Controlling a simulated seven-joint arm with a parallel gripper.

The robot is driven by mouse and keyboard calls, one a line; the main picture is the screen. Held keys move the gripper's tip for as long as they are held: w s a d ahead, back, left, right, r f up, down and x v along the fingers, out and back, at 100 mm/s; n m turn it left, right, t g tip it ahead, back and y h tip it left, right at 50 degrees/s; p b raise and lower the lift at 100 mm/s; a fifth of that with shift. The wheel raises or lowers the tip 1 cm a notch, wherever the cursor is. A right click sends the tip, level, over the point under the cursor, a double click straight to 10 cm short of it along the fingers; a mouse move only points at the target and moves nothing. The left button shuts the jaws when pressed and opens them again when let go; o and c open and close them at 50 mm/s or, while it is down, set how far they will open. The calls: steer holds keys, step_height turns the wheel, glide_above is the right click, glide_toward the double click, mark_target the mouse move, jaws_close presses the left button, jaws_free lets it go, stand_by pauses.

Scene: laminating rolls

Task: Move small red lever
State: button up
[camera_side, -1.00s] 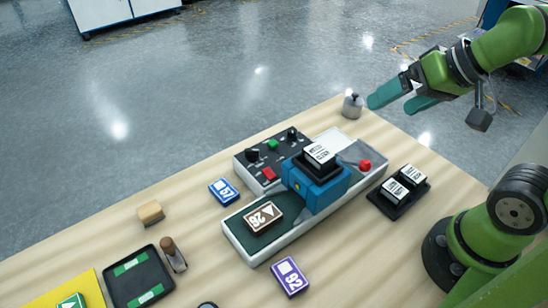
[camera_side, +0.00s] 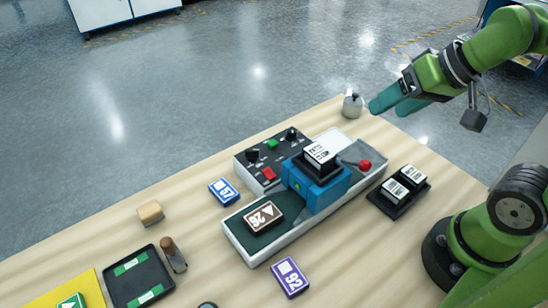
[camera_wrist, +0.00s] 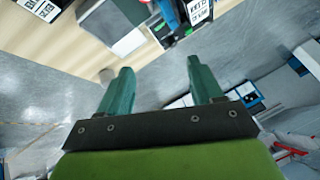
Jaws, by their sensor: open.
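The small red lever shows as a red knob (camera_side: 364,166) at the right end of the laminating machine (camera_side: 235,234), on its grey end plate. My gripper (camera_side: 388,106) is open and empty. It hangs beyond the far right edge of the table, above and to the right of the knob and clear of the machine. In the wrist view my gripper's two teal fingers (camera_wrist: 160,68) are spread with nothing between them. I cannot make out the red knob for certain in the wrist view.
A grey weight (camera_side: 352,107) stands at the table corner near my fingers. A blue block (camera_side: 312,188) rises from the machine beside a black control box (camera_side: 250,163). A black tray with white-labelled blocks (camera_side: 376,197) lies right of the machine.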

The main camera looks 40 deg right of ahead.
mark_target(365, 163)
steer(key=a+f+m+g, duration=0.1)
steer(key=a+f+m+g+h, duration=0.1)
steer(key=a+g, duration=0.1)
steer(key=w+a+f+m+g, duration=0.1)
steer(key=shift+a+m+g+h, duration=0.15)
steer(key=shift+m+g+h, duration=0.15)
steer(key=shift+m, duration=0.1)
steer(key=c, duration=1)
steer(key=shift+a+f+m+g+h, duration=0.2)
steer(key=shift+a+m+g+h, duration=0.1)
steer(key=shift+m, duration=0.5)
jaws_close()
steer(key=shift+s+a+r+m+g+h, duration=0.1)
steer(key=shift+s+m+g+h, duration=0.1)
steer(key=shift+m, duration=0.75)
steer(key=shift+s+r+m+g+h, duration=0.15)
steer(key=shift+m+g, duration=0.05)
steer(key=shift+m, duration=0.7)
steer(key=shift+s+a+r+m+g+h, duration=0.1)
steer(key=shift+s+m+g+h, duration=0.1)
steer(key=shift+m, duration=0.75)
steer(key=shift+f, duration=0.15)
steer(key=shift+w+d+f, duration=0.1)
steer(key=shift+d+f, duration=0.1)
steer(key=shift+f, duration=1.5)
steer(key=shift+w+d+f, duration=0.1)
steer(key=shift+d+f, duration=0.05)
steer(key=shift+f, duration=1.55)
